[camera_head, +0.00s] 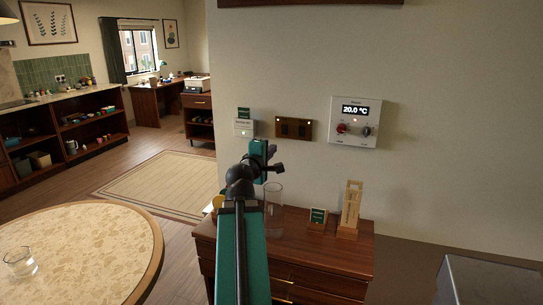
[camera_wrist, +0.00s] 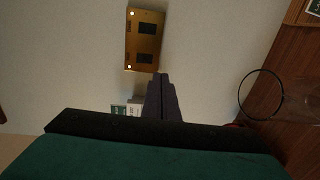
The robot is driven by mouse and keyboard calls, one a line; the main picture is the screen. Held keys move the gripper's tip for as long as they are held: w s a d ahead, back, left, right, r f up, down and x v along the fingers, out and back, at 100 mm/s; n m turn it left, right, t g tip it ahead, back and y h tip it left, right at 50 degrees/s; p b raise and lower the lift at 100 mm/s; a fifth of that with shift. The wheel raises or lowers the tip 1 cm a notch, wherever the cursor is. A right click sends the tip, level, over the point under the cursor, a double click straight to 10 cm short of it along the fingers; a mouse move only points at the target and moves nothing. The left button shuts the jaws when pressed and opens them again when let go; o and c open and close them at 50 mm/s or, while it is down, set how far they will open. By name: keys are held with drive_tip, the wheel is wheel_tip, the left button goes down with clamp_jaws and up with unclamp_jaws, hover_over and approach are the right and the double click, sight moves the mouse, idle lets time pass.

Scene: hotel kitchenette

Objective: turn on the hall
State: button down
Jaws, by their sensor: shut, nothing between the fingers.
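A brass switch plate (camera_head: 293,129) with two dark rockers is on the wall, left of the thermostat. A small light glows near each end of it; no label naming the hall is readable. The plate also shows upright at the top of the wrist view (camera_wrist: 137,55). My gripper (camera_head: 271,151) is below and left of the plate in the head view. In the wrist view its dark fingers (camera_wrist: 161,78) are together and empty, with their tips just below the plate's lower right corner. I cannot tell whether they touch the wall.
A thermostat (camera_head: 355,135) reading 20.0 °C is right of the plate. A white card box (camera_head: 243,128) is left of it, under a green sign (camera_head: 243,113). Below, a wooden cabinet (camera_head: 335,252) holds a clear glass (camera_head: 274,205), a small green sign (camera_head: 318,216) and a wooden holder (camera_head: 350,208).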

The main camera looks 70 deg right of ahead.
drive_tip(key=shift+a+f+b, duration=0.2)
drive_tip(key=shift+a+b, duration=0.2)
drive_tip(key=shift+b, duration=0.45)
drive_tip(key=shift+a+b, duration=0.25)
drive_tip(key=shift+b, duration=0.35)
drive_tip(key=a+b, duration=0.1)
drive_tip(key=b, duration=0.2)
drive_tip(key=shift+a+f, duration=0.1)
drive_tip(key=shift+a, duration=0.05)
drive_tip(key=shift+a, duration=0.15)
